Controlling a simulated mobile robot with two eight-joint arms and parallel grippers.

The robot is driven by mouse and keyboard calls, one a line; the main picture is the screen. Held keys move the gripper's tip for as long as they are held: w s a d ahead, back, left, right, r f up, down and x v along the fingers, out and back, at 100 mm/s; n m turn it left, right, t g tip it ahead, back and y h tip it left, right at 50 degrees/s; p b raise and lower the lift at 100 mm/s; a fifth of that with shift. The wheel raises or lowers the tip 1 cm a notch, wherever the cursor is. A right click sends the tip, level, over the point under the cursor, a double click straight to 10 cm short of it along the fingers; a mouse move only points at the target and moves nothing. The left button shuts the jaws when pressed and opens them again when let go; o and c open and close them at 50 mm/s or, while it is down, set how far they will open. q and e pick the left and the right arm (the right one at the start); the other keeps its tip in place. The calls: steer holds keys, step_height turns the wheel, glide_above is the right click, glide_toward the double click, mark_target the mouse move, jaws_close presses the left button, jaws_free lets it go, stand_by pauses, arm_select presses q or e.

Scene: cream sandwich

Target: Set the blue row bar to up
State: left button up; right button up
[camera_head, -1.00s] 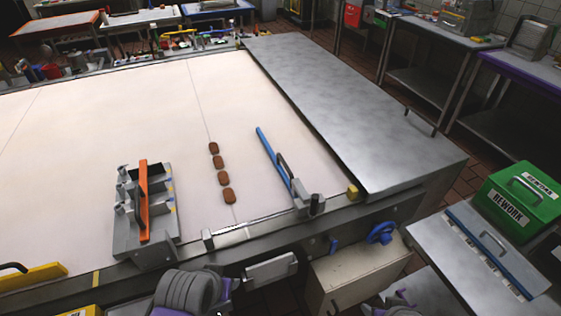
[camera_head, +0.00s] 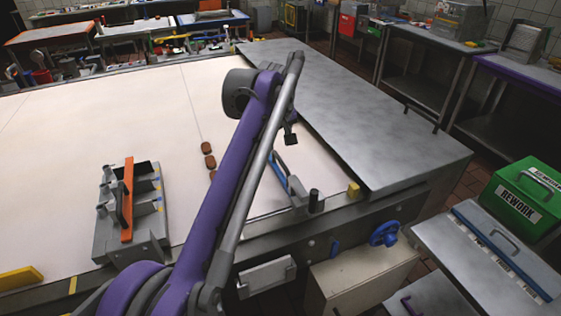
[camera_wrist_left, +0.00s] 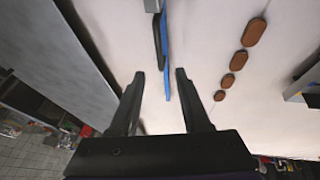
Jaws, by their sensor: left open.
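The blue row bar (camera_head: 279,176) lies out over the cream belt from a grey bracket (camera_head: 300,198) at the near edge. A dark handle runs along it. My purple left arm covers its far part in the head view. In the left wrist view the blue bar (camera_wrist_left: 167,60) runs down between my left gripper's fingers. My left gripper (camera_wrist_left: 160,74) is open, with nothing held. In the head view my left gripper (camera_head: 290,138) is mostly hidden, with a dark tip showing above the bar. Contact with the bar cannot be told. My right gripper is not in view.
Several brown biscuits (camera_head: 208,161) lie in a row left of the bar. An orange bar (camera_head: 127,200) on a grey fixture stands further left. A steel cover (camera_head: 370,120) lies to the right. A black post (camera_head: 314,201) and yellow block (camera_head: 353,191) stand near the bracket.

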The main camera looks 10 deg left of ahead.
mark_target(281, 160)
arm_select(q)
steer(key=b+x, duration=0.1)
steer(key=x, duration=1)
steer(key=shift+w+r, duration=0.1)
jaws_close()
stand_by(1.1)
